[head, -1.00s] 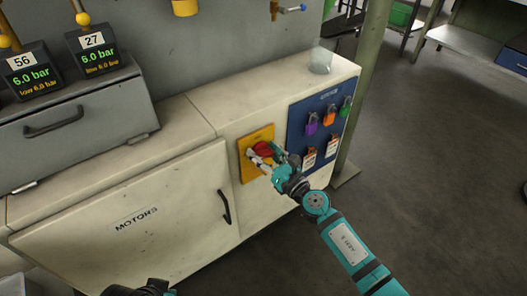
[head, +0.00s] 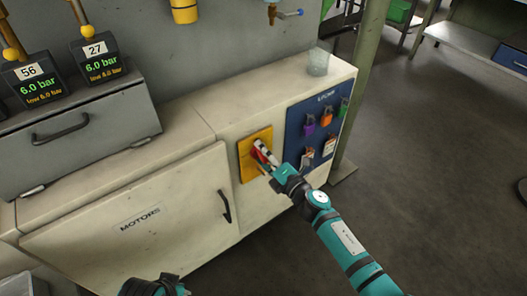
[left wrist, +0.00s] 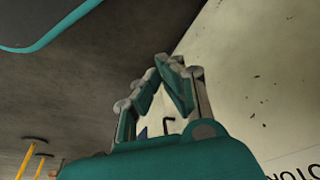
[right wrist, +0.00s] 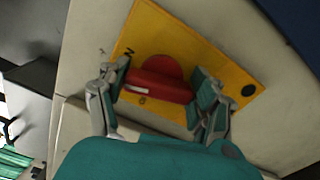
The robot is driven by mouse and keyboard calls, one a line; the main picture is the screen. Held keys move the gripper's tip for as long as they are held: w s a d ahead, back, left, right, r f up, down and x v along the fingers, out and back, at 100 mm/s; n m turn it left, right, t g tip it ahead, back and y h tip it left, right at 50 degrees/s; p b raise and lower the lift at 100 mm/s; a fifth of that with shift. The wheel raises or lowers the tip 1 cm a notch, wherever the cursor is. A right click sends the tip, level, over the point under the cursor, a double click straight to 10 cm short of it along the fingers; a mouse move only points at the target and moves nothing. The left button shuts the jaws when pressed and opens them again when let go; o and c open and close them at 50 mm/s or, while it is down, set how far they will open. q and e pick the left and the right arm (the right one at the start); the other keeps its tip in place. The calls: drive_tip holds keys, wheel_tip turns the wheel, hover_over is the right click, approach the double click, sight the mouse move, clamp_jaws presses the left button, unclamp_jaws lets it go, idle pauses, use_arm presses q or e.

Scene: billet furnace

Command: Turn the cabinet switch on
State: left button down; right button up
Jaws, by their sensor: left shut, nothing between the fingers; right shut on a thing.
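The red rotary switch (right wrist: 160,80) sits on a yellow plate (right wrist: 225,75) on the front of the cream cabinet (head: 205,120). My right gripper (right wrist: 160,82) is shut on the switch's red handle, with one finger at each side of it. In the head view the fingers partly hide the switch (head: 262,150) on its plate (head: 247,163). Dark letters show on the plate in the right wrist view, too small to read surely. My left gripper (left wrist: 168,65) is shut and empty, low in front of the cabinet door marked MOTORS (head: 150,215).
A blue board (head: 294,133) with padlocks and tags is right of the switch plate. A door handle (head: 224,206) sticks out to its lower left. A clear cup (head: 318,62) stands on the cabinet top. Open floor (head: 440,180) lies to the right.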

use_arm(q)
drive_tip(key=shift+s+p+x, duration=0.15)
drive_tip(key=shift+p+x, duration=0.1)
drive_tip(key=shift+x, duration=0.8)
drive_tip(key=shift+s+p+x, duration=0.2)
drive_tip(key=shift+p+x, duration=0.05)
drive_tip(key=shift+x, duration=0.85)
use_arm(e)
drive_tip(key=shift+f+m, duration=0.1)
drive_tip(key=shift+m, duration=1.5)
use_arm(q)
drive_tip(key=shift+f, duration=0.15)
use_arm(e)
drive_tip(key=o, duration=1.2)
drive_tip(key=shift+c, duration=0.2)
drive_tip(key=v, duration=1.2)
drive_tip(key=shift+d, duration=0.1)
